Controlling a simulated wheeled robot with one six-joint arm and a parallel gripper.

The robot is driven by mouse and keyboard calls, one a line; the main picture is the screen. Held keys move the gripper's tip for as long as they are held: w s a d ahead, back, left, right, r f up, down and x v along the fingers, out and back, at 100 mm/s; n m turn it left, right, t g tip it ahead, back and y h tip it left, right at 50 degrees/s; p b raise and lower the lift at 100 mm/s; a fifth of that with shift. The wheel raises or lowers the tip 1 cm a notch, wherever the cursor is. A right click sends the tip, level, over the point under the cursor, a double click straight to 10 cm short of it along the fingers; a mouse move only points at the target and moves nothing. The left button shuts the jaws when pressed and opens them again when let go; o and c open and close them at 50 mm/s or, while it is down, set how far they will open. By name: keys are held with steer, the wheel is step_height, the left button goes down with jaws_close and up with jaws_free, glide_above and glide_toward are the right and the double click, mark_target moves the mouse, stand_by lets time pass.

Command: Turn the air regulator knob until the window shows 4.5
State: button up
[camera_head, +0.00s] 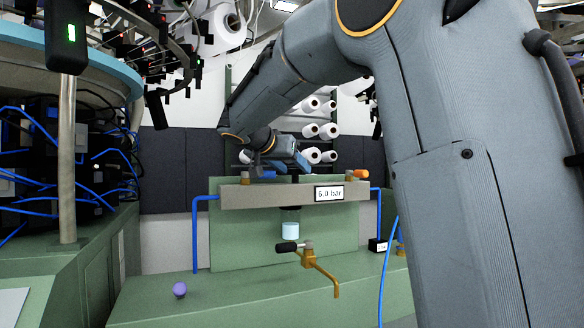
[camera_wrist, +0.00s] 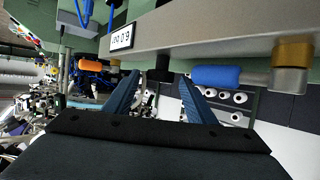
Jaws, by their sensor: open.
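The regulator window (camera_head: 329,193) reads "6.0 bar" on the front of the grey bar. In the wrist view the window (camera_wrist: 121,38) appears upside down. A short black regulator knob (camera_wrist: 160,74) stands at the middle of the bar; in the head view it is partly covered by my gripper (camera_head: 292,165). In the wrist view my gripper (camera_wrist: 158,92) is open, its two blue fingers on either side of the knob in the picture. I see no contact, and cannot tell whether the fingertips reach as far as the knob.
A blue-handled valve (camera_wrist: 216,76) and an orange-handled valve (camera_head: 361,173) flank the knob. A clear bowl (camera_head: 290,231) hangs below the bar. A purple ball knob (camera_head: 180,289) is on the green bench (camera_head: 240,298).

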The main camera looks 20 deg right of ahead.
steer(key=c, duration=1.1)
steer(key=shift+o, duration=0.2)
steer(key=n+y+b, duration=0.1)
steer(key=n+t+b, duration=0.1)
steer(key=b, duration=0.1)
steer(key=shift+s+d+f+t+y, duration=0.2)
steer(key=shift+t+y, duration=0.1)
steer(key=shift+y, duration=0.1)
steer(key=shift+d+r+n+t+y, duration=0.1)
steer(key=shift+r+n+t+y, duration=0.1)
steer(key=shift+n+t+y, duration=0.85)
steer(key=shift+n+g+y, duration=0.25)
steer(key=o, duration=1.1)
steer(key=shift+c, duration=0.2)
steer(key=shift+s, duration=0.15)
